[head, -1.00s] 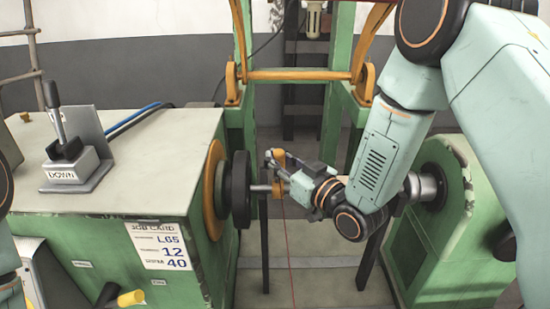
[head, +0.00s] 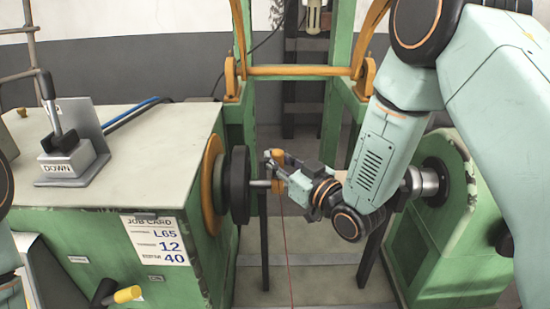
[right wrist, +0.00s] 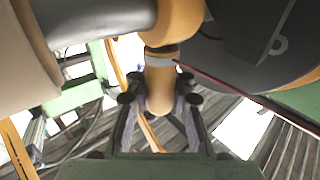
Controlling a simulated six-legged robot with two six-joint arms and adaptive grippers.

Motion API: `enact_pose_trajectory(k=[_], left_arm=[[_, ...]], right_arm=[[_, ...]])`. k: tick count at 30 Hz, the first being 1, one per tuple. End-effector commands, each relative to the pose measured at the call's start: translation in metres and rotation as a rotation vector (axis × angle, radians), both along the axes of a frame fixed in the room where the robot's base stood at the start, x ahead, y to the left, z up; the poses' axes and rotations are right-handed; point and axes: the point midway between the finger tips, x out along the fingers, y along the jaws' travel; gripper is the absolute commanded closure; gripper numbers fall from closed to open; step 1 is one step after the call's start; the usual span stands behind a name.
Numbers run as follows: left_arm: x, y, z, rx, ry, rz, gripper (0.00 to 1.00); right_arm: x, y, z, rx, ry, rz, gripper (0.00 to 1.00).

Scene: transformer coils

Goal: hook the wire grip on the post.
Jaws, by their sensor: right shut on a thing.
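My right gripper (head: 278,158) is at the end of the black disc's (head: 239,187) short grey shaft (head: 260,184). In the right wrist view its fingers (right wrist: 160,104) are shut on the tan-orange wire grip (right wrist: 160,85). A grey band sits at the grip's upper end, and a thin red wire (right wrist: 250,97) runs off to the right. An orange rounded part (right wrist: 182,18) is right above the grip; whether they touch I cannot tell. I cannot tell for sure which part is the post. My left gripper is out of view.
A green machine (head: 110,180) with a lever block marked DOWN (head: 68,160) and a job card (head: 158,240) stands left. Another green machine (head: 440,245) stands right. Green uprights and an orange crossbar (head: 300,72) are behind. The red wire (head: 287,260) hangs down between the machines.

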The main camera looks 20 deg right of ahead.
Motion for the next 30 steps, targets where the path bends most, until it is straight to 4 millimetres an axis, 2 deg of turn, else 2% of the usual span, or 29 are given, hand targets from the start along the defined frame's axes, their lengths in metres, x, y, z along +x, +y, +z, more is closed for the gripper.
enact_pose_trajectory(k=[3,4,15,25,30], left_arm=[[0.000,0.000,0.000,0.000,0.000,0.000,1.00],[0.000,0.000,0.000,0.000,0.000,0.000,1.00],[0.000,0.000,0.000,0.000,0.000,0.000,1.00],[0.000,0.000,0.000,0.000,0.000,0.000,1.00],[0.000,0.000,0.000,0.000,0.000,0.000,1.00]], right_arm=[[0.000,0.000,0.001,0.000,-0.001,0.001,1.00],[0.000,0.000,0.001,0.000,-0.001,0.001,0.81],[0.000,0.000,0.001,0.000,0.000,0.001,0.51],[-0.003,-0.001,0.000,0.000,0.001,0.001,0.51],[-0.021,-0.011,0.000,0.003,0.002,-0.004,0.51]])
